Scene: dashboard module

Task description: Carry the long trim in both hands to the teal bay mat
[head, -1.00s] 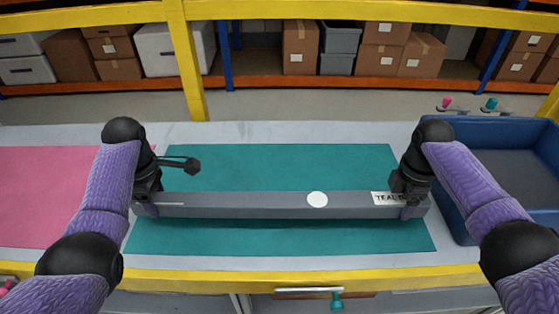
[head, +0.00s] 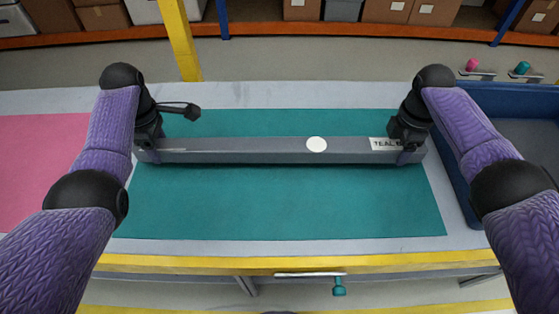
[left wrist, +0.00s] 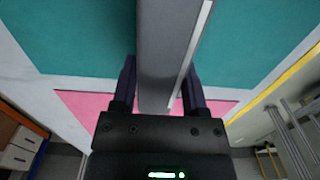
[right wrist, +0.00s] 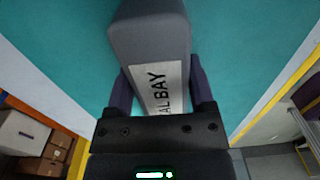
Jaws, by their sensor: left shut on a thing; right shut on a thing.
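The long grey trim (head: 250,150) spans between my two grippers, level, over the teal bay mat (head: 280,205). It has a white round spot and a white label reading "TEAL B…" near its right end; the right wrist view shows "AL BAY" on the label (right wrist: 165,88). My left gripper (head: 148,150) is shut on the trim's left end, with a finger on each side of the trim (left wrist: 160,50) in the left wrist view. My right gripper (head: 408,148) is shut on the right end. The trim appears close above the mat; I cannot tell the exact gap.
A pink mat (head: 35,165) lies at the left and a blue bin (head: 470,190) stands at the right. A yellow edge (head: 250,265) runs along the table's front. Shelving with boxes (head: 390,10) stands behind. The mat's front part is clear.

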